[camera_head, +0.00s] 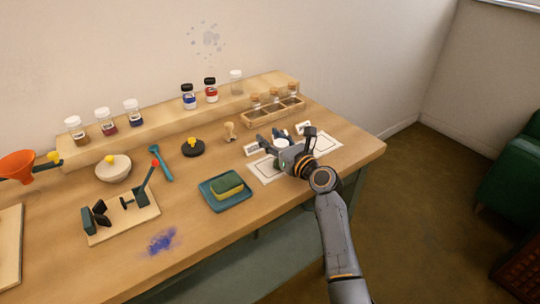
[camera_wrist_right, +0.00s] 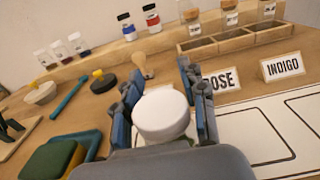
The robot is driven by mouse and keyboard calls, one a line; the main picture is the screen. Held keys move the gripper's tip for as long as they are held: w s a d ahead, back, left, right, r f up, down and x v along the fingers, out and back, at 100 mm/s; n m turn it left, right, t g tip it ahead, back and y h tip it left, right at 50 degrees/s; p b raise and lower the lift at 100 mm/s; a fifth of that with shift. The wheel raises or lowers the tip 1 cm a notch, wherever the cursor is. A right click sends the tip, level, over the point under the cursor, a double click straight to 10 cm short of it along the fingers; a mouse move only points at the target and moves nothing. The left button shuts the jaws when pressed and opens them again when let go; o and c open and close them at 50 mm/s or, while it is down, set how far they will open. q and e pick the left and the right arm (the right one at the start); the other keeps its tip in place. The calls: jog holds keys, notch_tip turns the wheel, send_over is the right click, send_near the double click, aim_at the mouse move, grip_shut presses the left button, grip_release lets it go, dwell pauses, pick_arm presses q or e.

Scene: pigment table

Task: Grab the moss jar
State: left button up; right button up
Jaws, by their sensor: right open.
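A jar with a round white lid (camera_wrist_right: 162,113) stands between the fingers of my right gripper (camera_wrist_right: 165,100). The gripper is open, with one finger on each side of the lid. I cannot tell whether either finger touches the jar. My left gripper is not in view.
Name cards, one reading INDIGO (camera_wrist_right: 283,67), stand beside the white mat (camera_head: 267,171). Behind are a rack of corked jars (camera_head: 273,110) and a wooden step (camera_head: 160,125) with several jars. A blue tray (camera_head: 210,200) with a sponge lies left of the gripper.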

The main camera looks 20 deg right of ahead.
jog(key=shift+s+d+r, duration=0.1)
jog(key=shift+s+d, duration=0.05)
jog(key=shift+d, duration=0.05)
jog(key=shift+s+d+r, duration=0.1)
jog(key=shift+s, duration=0.15)
jog(key=shift+c, duration=1.3)
jog(key=c, duration=0.4)
grip_shut()
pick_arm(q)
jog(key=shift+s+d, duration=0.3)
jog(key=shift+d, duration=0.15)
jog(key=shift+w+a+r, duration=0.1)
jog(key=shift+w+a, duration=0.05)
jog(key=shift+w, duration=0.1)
